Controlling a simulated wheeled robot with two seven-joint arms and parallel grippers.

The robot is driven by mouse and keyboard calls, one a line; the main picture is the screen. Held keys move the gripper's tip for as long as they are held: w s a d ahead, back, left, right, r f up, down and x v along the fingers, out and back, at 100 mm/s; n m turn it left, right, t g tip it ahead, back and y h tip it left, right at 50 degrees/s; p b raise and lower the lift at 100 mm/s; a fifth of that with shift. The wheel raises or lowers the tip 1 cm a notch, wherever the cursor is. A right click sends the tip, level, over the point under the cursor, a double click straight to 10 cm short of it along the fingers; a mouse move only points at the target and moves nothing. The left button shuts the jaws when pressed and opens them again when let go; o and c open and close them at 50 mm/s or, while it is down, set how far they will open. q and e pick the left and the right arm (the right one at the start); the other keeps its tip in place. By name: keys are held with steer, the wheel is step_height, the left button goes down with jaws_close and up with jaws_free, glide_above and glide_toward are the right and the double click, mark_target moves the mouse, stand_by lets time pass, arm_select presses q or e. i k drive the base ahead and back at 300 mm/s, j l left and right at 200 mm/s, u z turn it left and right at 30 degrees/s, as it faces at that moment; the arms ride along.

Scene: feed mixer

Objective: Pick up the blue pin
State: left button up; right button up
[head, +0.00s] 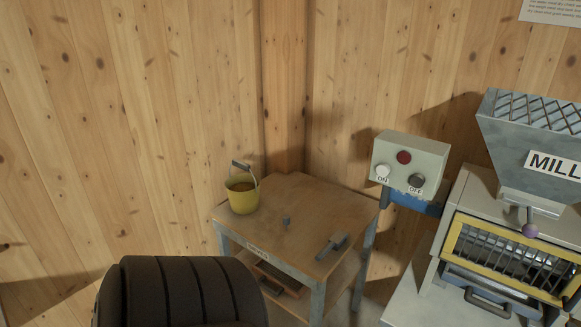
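A small blue-grey pin-like piece (286,222) stands on the wooden top of a small table (300,195), near its middle. It is small in the head view, so its exact shape and shade are hard to tell. It looks like the blue pin, and nothing touches it. Neither of my grippers is in the head view.
A yellow bucket (242,197) stands at the table's left corner. A dark grey tool (332,246) lies near the right edge. The control box (409,163) and mill (520,235) stand to the right. A dark ribbed rounded shape (180,292) fills the lower left.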

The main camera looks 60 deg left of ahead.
mark_target(286, 218)
steer(key=u, duration=2)
steer(key=z, duration=2.1)
steer(key=u, duration=1.95)
steer(key=i, duration=0.1)
steer(key=j+u, duration=0.05)
